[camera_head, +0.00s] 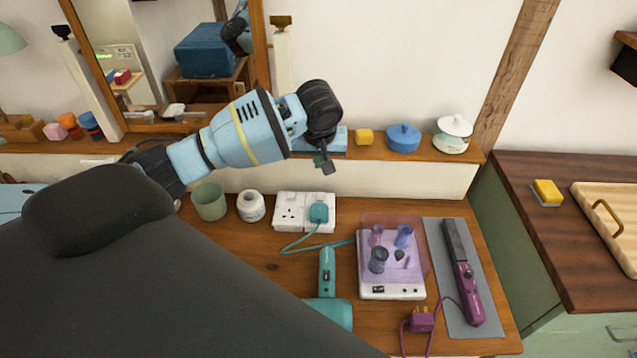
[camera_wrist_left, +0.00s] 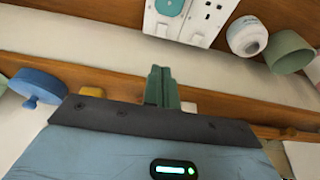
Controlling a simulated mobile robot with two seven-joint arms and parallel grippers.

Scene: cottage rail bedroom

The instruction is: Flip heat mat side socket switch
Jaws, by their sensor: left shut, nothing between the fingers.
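The white double wall socket (camera_head: 304,212) sits at the back of the wooden dressing table; a teal plug (camera_head: 319,212) fills its right outlet and the left outlet is empty. In the left wrist view the socket (camera_wrist_left: 204,22) is inverted, with the teal plug (camera_wrist_left: 169,6) at the top edge. I cannot make out the switch positions. The grey heat mat (camera_head: 476,323) lies right of the socket, with a purple hair straightener (camera_head: 468,292) on it. My left gripper (camera_head: 326,166) is shut and empty, above the socket and apart from it; its fingers (camera_wrist_left: 162,88) also show in the left wrist view. My right gripper is out of view.
A pink-tinted clear box (camera_head: 392,290), a teal hair dryer (camera_head: 327,272) and a loose purple plug (camera_head: 422,318) are on the table. A green cup (camera_head: 209,201) and white jar (camera_head: 251,206) stand left of the socket. A blue pot (camera_head: 403,138) sits on the ledge.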

